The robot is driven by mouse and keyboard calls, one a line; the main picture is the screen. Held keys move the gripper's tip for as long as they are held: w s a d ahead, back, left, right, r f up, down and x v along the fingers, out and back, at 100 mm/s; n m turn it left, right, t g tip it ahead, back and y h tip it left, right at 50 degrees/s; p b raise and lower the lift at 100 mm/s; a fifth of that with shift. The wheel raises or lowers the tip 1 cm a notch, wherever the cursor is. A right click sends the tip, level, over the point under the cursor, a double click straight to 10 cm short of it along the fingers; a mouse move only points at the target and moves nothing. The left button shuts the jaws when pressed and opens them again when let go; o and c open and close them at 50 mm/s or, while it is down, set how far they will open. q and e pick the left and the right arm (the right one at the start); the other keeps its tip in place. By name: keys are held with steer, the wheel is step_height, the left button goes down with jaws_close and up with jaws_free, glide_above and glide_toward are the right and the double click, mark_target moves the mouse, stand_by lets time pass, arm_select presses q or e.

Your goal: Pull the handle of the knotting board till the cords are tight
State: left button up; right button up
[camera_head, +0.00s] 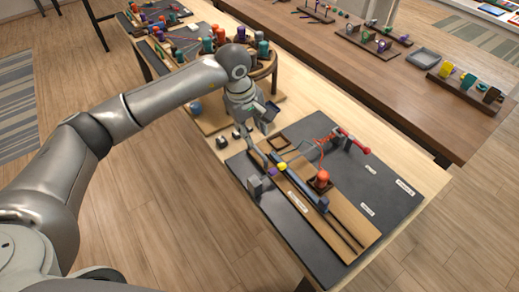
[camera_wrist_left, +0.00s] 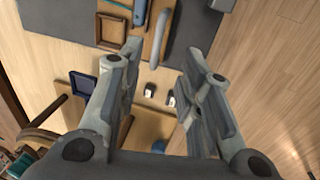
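The knotting board is a long wooden board (camera_head: 345,223) on a dark grey mat (camera_head: 385,190). A long blue-grey bar (camera_head: 300,185) runs along it, with yellow and purple pieces near its far end. An orange-red knob (camera_head: 322,176) stands in a dark square holder. A red bar (camera_head: 350,139) with thin red cord beside it lies at the back; I cannot tell if it is the handle. My left gripper (camera_head: 262,150) is above the board's far left end. In the left wrist view it (camera_wrist_left: 158,75) is open, with nothing between its fingers. My right gripper does not show.
A blue tray (camera_wrist_left: 82,82) and two small white-and-black pieces (camera_wrist_left: 160,93) are close to the left gripper. A round wooden rack with colored spools (camera_head: 262,50) stands behind. A brown table (camera_head: 340,75) with more pieces runs along the back. The mat's right part is mostly clear.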

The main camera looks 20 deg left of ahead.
mark_target(260, 154)
arm_select(q)
steer(key=f+p, duration=0.1)
steer(key=f, duration=0.2)
steer(key=w+d+f, duration=0.1)
steer(key=f, duration=0.3)
steer(key=f+p, duration=0.1)
steer(key=f, duration=0.2)
steer(key=shift+w+d+f+p, duration=0.2)
steer(key=shift+w+d+p, duration=0.05)
steer(key=shift+p, duration=0.05)
steer(key=c, duration=0.7)
jaws_close()
steer(key=shift+a, duration=0.1)
